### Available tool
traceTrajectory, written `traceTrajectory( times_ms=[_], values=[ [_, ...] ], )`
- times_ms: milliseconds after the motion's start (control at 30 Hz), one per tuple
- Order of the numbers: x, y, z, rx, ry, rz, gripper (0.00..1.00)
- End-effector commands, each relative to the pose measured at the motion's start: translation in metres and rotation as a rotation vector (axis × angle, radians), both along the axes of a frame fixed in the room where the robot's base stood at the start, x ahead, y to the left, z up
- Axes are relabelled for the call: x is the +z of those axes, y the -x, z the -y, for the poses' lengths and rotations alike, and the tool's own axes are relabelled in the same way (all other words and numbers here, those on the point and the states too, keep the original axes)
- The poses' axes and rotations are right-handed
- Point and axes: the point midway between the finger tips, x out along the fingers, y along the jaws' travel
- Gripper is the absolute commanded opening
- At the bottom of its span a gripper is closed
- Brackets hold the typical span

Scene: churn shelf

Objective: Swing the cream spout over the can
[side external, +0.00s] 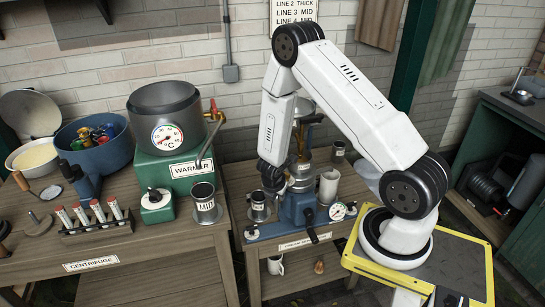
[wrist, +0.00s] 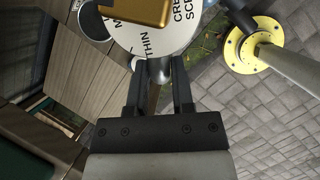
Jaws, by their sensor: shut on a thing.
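In the side view, the separator (side external: 298,208) stands on the right-hand bench, with a blue base and a metal upper part mostly hidden by my arm. My gripper (wrist: 159,70) is at its upper part and is shut on a grey metal spout-like piece (wrist: 157,76) between the fingers. In the wrist view, a white dial (wrist: 150,38) lettered THIN and CREAM SCREW lies just beyond the fingertips, with a brass block over it. A can marked MID (side external: 206,208) stands farther left. The spout's outlet is hidden.
A green warmer (side external: 178,165) with a pot, gauge and brass tap stands left. A rack of tubes (side external: 97,218) is on the left bench. A pale jug (side external: 329,187) and a small gauge (side external: 338,211) sit close right of the separator.

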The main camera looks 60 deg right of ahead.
Motion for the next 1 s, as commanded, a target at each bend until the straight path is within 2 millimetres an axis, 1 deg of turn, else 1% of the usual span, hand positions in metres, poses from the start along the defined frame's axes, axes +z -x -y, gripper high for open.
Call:
traceTrajectory(
  times_ms=[700, 1000],
  values=[
    [0.0003, -0.0002, -0.0002, 0.0, 0.0, 0.0, 0.0],
    [0.0003, -0.0049, 0.0004, -0.029, 0.002, 0.002, 0.0]
  ],
)
